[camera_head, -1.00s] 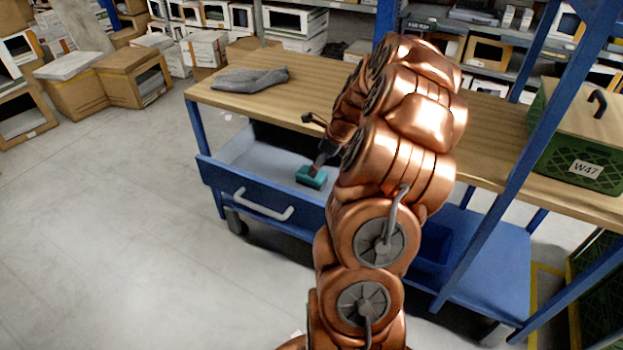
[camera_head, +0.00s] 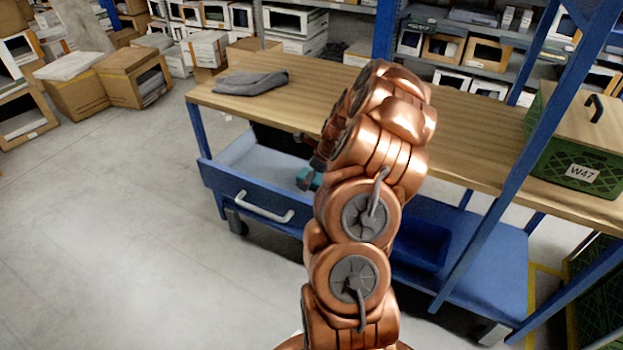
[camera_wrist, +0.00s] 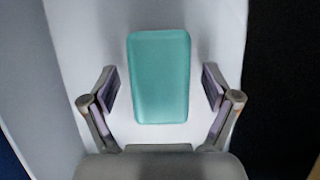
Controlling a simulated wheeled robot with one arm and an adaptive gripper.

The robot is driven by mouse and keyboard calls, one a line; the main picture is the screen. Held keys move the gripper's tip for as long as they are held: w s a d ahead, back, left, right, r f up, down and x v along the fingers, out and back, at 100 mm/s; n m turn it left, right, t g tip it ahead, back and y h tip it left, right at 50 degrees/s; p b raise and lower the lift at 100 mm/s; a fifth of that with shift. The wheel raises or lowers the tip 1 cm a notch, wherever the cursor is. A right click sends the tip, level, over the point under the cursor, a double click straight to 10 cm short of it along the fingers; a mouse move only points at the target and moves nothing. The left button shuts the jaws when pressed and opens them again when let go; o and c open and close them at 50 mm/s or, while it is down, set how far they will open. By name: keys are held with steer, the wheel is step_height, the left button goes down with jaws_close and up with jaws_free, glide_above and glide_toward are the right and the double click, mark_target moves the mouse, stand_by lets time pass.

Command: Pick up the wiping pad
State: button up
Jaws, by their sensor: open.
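The teal wiping pad (camera_wrist: 160,78) lies flat on the pale floor of the open blue drawer (camera_head: 262,207). In the head view only a small part of the pad (camera_head: 316,181) shows, the rest hidden behind my arm. In the wrist view my gripper (camera_wrist: 160,92) is open, with one finger on each side of the pad's lower half. A gap shows between each finger and the pad. I cannot tell how high the fingertips are above the drawer floor.
The drawer sits under a wooden-topped bench (camera_head: 470,125). A grey cloth (camera_head: 250,82) lies on the bench's left end, and a green crate (camera_head: 575,160) labelled W47 stands at the right. A blue post (camera_head: 500,190) rises right of my arm.

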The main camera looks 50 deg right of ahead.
steer(key=shift+c, duration=0.2)
steer(key=c, duration=1.2)
step_height(320, 180, up, 10)
steer(key=shift+f+b, duration=0.1)
steer(key=shift+b, duration=0.8)
